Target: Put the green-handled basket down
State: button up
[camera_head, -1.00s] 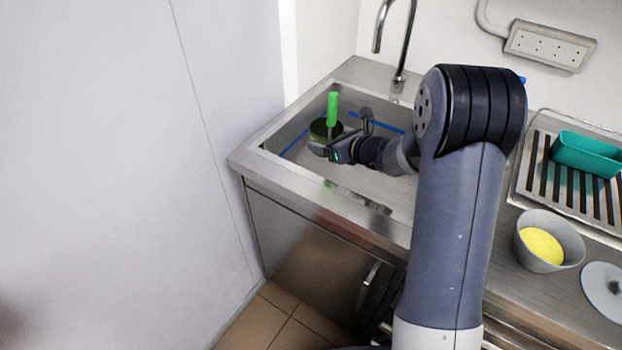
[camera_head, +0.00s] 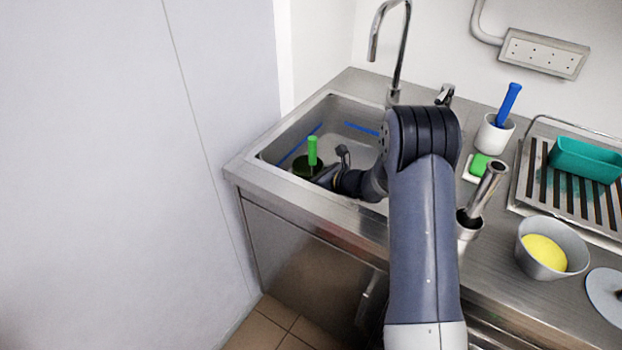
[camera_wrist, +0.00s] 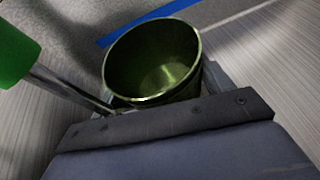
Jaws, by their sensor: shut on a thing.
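The green-handled basket (camera_wrist: 152,62) is a dark olive-green round cup with an open, empty top. Its bright green handle (camera_head: 312,150) stands up from it on a metal stem. In the head view the basket is low inside the steel sink (camera_head: 262,160), at the left end. My gripper (camera_head: 322,176) reaches into the sink from the right and is shut on the basket. In the wrist view the basket sits between the fingers, with the green handle (camera_wrist: 14,48) at the left. I cannot tell whether the basket's bottom touches the sink floor.
Blue lines (camera_head: 362,129) mark the sink inside. A faucet (camera_head: 393,50) rises behind it. To the right are a white cup with a blue-handled tool (camera_head: 508,103), a green sponge (camera_head: 480,164), a metal tool in a holder (camera_head: 484,190), and a grey bowl with yellow contents (camera_head: 545,253).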

jog(key=shift+f, duration=0.55)
jog(key=shift+f, duration=0.15)
jog(key=o, duration=1.1)
jog(key=shift+r, duration=0.25)
jog(key=v, duration=0.7)
jog(key=shift+s+d+b, duration=0.15)
jog(key=shift+s+b, duration=0.05)
jog(key=shift+b, duration=0.1)
